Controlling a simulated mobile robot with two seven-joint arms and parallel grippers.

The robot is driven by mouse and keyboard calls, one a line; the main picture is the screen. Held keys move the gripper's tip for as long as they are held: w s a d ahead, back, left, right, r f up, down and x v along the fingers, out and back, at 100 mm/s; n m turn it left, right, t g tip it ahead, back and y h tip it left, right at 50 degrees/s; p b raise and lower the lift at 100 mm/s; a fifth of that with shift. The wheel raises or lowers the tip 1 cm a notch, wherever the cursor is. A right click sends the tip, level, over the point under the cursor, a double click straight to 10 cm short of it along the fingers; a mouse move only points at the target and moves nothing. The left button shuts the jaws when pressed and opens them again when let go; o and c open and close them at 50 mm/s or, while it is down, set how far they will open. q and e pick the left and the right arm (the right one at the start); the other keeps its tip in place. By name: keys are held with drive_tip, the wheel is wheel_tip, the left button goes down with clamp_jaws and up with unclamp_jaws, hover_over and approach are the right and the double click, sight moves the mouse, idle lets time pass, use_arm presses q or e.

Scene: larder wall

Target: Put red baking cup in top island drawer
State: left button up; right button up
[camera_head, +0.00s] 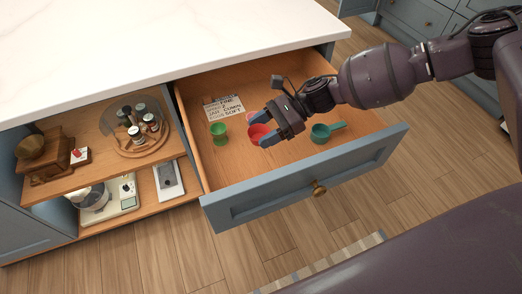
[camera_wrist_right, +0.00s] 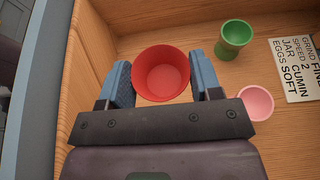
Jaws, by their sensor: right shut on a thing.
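The red baking cup (camera_wrist_right: 161,76) is between the blue fingers of my right gripper (camera_wrist_right: 163,84) in the right wrist view. My right gripper (camera_head: 262,128) is shut on it. In the head view the cup (camera_head: 258,132) shows partly behind the fingers, over the inside of the open top island drawer (camera_head: 299,189). I cannot tell whether the cup touches the drawer's floor. My left gripper is not in view.
The drawer holds a green cup (camera_head: 218,131), a pink cup (camera_wrist_right: 257,102), a teal measuring cup (camera_head: 322,132) and a lettered card (camera_head: 223,106). Open shelves (camera_head: 97,171) with jars and a scale lie left. A white countertop (camera_head: 130,45) spans behind.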

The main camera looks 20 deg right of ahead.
sight(262, 160)
wheel_tip(262, 160, down, 3)
drive_tip(key=shift+f, duration=0.15)
drive_tip(key=shift+f+b, duration=0.35)
wheel_tip(262, 160, down, 5)
drive_tip(key=shift+b, duration=0.75)
drive_tip(key=shift+f, duration=0.3)
drive_tip(key=shift+r, duration=0.1)
drive_tip(key=o, duration=0.9)
drive_tip(key=shift+f, duration=0.2)
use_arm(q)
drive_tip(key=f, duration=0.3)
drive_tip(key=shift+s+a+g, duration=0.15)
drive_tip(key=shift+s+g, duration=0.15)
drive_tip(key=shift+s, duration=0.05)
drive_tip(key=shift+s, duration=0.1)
